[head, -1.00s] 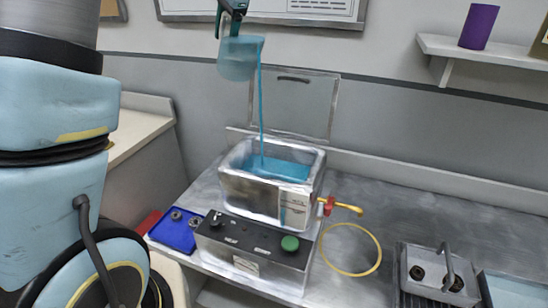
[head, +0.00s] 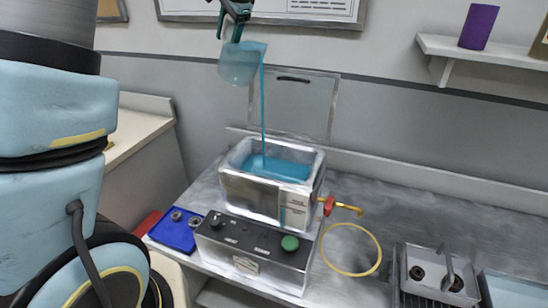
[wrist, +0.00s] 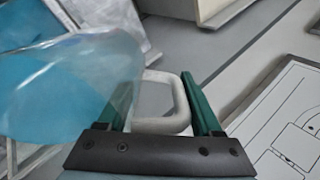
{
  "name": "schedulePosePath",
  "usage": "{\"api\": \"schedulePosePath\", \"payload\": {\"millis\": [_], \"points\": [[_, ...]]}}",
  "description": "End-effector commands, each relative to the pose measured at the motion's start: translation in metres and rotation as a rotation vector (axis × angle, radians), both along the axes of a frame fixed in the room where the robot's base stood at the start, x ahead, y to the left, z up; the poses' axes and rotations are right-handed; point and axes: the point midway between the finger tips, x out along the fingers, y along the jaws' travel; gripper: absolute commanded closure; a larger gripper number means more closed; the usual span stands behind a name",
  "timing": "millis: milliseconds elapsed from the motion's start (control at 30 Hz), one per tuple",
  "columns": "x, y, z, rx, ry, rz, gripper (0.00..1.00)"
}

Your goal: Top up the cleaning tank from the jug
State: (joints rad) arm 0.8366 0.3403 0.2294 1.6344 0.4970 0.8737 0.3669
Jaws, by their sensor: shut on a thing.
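My gripper (head: 236,22) is shut on the handle of the jug (head: 240,64), high above the bench. In the wrist view, my gripper (wrist: 165,105) has the pale handle between its green fingers, and the clear jug (wrist: 85,85) with blue liquid shows at the left. The jug is tilted, and a thin blue stream falls from its right side into the cleaning tank (head: 233,187). The tank is an open metal box with its lid (head: 307,105) raised behind. Blue liquid (head: 275,168) lies inside, below the rim.
A control box with a green knob (head: 290,243) sits in front of the tank. A red and yellow valve (head: 340,207) and yellow hose (head: 350,271) are at its right. A blue tray (head: 172,236) is at left, a metal basket (head: 405,280) at right.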

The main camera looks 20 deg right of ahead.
Motion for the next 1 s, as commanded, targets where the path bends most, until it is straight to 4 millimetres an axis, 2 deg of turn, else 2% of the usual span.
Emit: {"api": "schedulePosePath", "payload": {"millis": [1000], "points": [[-0.008, -0.0027, -0.0022, 0.022, -0.076, -0.001, 1.0]]}}
